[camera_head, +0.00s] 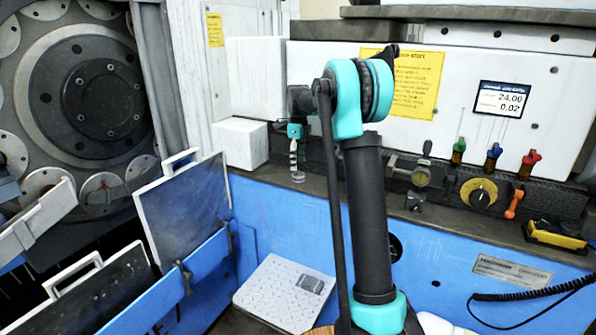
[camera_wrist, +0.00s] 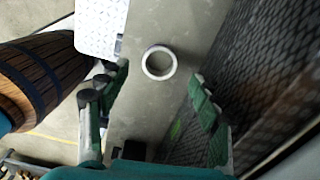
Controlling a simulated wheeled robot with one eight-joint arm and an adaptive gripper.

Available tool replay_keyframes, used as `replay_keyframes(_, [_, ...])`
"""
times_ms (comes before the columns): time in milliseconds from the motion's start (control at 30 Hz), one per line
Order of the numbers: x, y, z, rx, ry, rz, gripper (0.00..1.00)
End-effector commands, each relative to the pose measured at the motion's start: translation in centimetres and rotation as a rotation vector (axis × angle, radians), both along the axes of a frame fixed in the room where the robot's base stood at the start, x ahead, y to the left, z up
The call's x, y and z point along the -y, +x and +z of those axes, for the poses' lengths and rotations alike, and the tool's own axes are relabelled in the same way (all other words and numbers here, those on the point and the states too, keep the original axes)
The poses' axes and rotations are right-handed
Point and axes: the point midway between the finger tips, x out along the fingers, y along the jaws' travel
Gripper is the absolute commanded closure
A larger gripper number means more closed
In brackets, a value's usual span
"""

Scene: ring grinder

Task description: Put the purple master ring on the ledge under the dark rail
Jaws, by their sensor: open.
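A pale ring with a faint purple tint (camera_wrist: 146,62) lies flat on the grey ledge (camera_wrist: 190,25) in the wrist view. A small pale ring shape (camera_head: 298,177) shows on the ledge (camera_head: 268,177) in the head view, just below my gripper (camera_head: 295,148). The dark rail (camera_wrist: 262,85) is a textured wall to the right of the ring; it also shows in the head view (camera_head: 320,160) behind my gripper. My gripper (camera_wrist: 160,73) is open and empty, its fingers apart on either side of the ring's line and not touching it.
A white block (camera_head: 240,143) is left of my gripper. A white patterned plate (camera_head: 285,292) lies below the blue front. A wooden barrel (camera_wrist: 42,75) shows left in the wrist view.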

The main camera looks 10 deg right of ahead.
Motion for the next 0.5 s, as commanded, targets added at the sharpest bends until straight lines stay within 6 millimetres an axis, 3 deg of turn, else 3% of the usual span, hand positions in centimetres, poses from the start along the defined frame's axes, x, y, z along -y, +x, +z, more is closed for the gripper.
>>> replay_keyframes(233, [0.0, 0.0, 4.8, 0.000, 0.000, 0.000, 0.35])
replay_keyframes(500, [0.0, 0.0, 7.0, 0.000, 0.000, 0.000, 0.35])
